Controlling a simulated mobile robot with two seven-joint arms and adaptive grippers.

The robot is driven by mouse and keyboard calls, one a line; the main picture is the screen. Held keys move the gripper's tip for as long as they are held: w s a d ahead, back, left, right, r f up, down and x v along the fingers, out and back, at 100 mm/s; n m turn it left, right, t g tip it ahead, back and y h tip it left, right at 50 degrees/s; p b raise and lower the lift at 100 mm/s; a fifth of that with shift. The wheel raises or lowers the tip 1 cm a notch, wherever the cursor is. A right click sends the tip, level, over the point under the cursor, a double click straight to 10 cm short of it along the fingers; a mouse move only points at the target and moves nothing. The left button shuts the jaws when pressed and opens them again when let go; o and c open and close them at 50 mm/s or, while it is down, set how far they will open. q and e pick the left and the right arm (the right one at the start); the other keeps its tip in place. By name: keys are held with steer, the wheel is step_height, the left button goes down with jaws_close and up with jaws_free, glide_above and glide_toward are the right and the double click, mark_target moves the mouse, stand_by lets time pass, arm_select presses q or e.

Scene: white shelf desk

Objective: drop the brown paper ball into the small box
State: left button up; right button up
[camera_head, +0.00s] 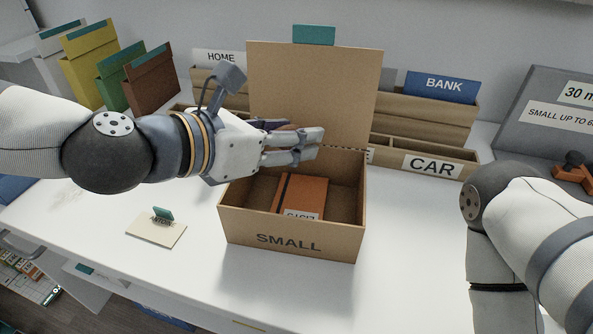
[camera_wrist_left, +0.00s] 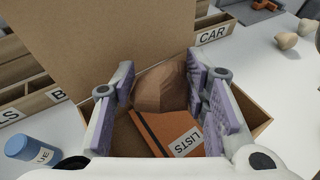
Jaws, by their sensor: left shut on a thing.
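The small box (camera_head: 335,235) stands open on the desk, its front marked SMALL and its tall lid flap raised at the back. An orange notebook (camera_head: 302,193) lies inside; its LISTS label shows in the left wrist view. My left gripper (camera_head: 306,142) reaches in from the left, above the back part of the open box. In the left wrist view, the brown paper ball (camera_wrist_left: 160,84) is between the purple-padded fingers of my left gripper (camera_wrist_left: 160,78), which is shut on it. The fingers mostly hide the ball in the head view. My right gripper is out of view.
The raised flap (camera_head: 315,85) stands close behind my left gripper. Sorters marked HOME and CAR (camera_head: 430,165) are behind the box. A card with a teal clip (camera_head: 157,228) lies front left. A grey case (camera_head: 560,110) stands right. My right arm is at lower right.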

arm_select(q)
steer(key=shift+r, duration=0.1)
steer(key=o, duration=0.9)
steer(key=v, duration=0.7)
steer(key=shift+s+a+r, duration=0.1)
steer(key=shift+s+a, duration=0.05)
steer(key=shift+s, duration=0.05)
